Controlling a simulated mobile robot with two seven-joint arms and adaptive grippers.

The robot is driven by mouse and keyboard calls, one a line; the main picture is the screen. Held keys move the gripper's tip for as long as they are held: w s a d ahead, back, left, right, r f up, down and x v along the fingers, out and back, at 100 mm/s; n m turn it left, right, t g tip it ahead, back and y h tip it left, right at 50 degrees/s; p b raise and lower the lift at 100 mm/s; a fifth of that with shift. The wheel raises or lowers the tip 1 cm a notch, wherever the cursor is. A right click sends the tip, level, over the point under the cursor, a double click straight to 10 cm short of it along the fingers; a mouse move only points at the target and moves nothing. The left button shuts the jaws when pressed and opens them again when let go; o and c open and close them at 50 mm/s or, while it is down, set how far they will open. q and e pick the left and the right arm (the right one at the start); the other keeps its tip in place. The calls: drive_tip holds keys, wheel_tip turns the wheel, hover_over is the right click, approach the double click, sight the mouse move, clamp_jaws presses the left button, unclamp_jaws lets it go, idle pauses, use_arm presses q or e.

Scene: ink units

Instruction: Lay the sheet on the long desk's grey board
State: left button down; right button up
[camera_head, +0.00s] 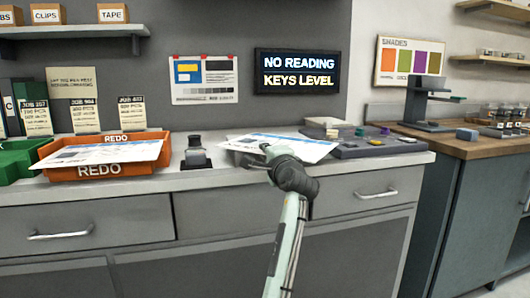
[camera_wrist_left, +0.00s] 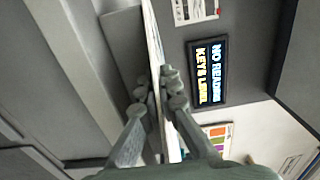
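A white printed sheet (camera_head: 300,146) is over the long desk (camera_head: 200,178), its right part overlapping the left end of the grey board (camera_head: 372,148) in the head view. My left gripper (camera_head: 264,152) is at the sheet's near edge. In the left wrist view the sheet shows edge-on (camera_wrist_left: 154,48), running between the fingers of my left gripper (camera_wrist_left: 156,85), which is shut on it. I cannot tell whether the sheet touches the board. The board's left part is hidden behind the sheet. My right gripper is not in view.
Another printed sheet (camera_head: 100,153) lies across an orange REDO tray (camera_head: 128,170). A small dark device (camera_head: 195,156) stands left of the held sheet. Small coloured pieces (camera_head: 384,131) sit on the board. A lit sign (camera_head: 298,72) hangs behind.

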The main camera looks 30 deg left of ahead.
use_arm(q)
drive_tip(key=shift+f, duration=0.1)
drive_tip(key=c, duration=1.7)
unclamp_jaws()
